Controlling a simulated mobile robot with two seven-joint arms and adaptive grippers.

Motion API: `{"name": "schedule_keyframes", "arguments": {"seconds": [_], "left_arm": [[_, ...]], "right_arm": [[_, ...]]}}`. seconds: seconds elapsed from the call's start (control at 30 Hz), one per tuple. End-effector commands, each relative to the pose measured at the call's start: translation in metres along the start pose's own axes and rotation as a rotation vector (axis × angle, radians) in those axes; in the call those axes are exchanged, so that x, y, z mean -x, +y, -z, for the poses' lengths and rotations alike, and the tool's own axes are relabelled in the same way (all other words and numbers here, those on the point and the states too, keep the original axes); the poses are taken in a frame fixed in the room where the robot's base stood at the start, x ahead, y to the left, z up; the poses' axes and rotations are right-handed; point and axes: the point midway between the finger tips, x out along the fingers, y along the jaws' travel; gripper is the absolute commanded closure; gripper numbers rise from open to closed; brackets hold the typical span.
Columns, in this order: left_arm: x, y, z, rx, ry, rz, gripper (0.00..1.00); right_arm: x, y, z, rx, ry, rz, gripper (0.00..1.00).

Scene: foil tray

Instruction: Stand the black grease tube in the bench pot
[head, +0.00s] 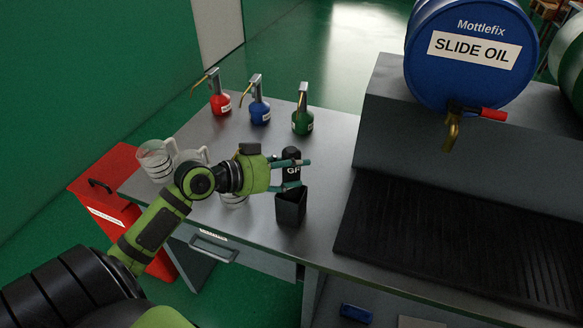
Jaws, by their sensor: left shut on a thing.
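The black grease tube (292,170) is upright, with part of a white "G" label showing toward me. My left gripper (303,174) reaches in from the left and is shut on the tube, its teal fingers around the tube's body. The dark bench pot (290,209) stands on the bench directly below the tube, near the front edge. The tube's lower end is at the pot's mouth; I cannot tell whether it is inside or just above the rim. My right gripper is not in view.
The grey bench (327,150) carries a red oil can (220,104), a blue one (260,112) and a green one (302,122) at the back. Clear jugs (155,160) stand left. A blue slide oil drum (470,55) and a black ribbed mat (450,235) are right.

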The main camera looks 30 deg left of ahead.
Motion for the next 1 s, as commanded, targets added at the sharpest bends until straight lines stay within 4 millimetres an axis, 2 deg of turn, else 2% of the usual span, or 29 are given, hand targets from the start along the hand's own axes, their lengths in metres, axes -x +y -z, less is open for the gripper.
{"name": "schedule_keyframes", "arguments": {"seconds": [0.03, 0.07, 0.1, 0.13, 0.57, 0.77, 1.0], "left_arm": [[0.0, 0.0, 0.002, -0.001, 0.004, 0.001, 0.86], [0.0, 0.0, 0.002, -0.001, 0.004, 0.001, 0.43], [0.0, 0.0, 0.002, -0.001, 0.004, 0.001, 0.27], [0.0, 0.0, 0.002, -0.001, 0.004, 0.001, 0.19], [0.004, 0.0, -0.001, 0.001, -0.002, 0.001, 0.19], [0.03, 0.0, -0.002, 0.0, -0.004, 0.001, 0.19], [0.077, 0.0, -0.001, 0.001, -0.004, 0.002, 0.19]], "right_arm": [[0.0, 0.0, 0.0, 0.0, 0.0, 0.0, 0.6], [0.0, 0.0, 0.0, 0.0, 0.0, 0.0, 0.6], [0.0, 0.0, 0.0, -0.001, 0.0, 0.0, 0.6], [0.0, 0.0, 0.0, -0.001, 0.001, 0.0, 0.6], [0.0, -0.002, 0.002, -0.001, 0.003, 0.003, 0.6], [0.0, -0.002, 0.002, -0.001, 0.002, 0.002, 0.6], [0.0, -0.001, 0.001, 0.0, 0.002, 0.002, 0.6]]}}
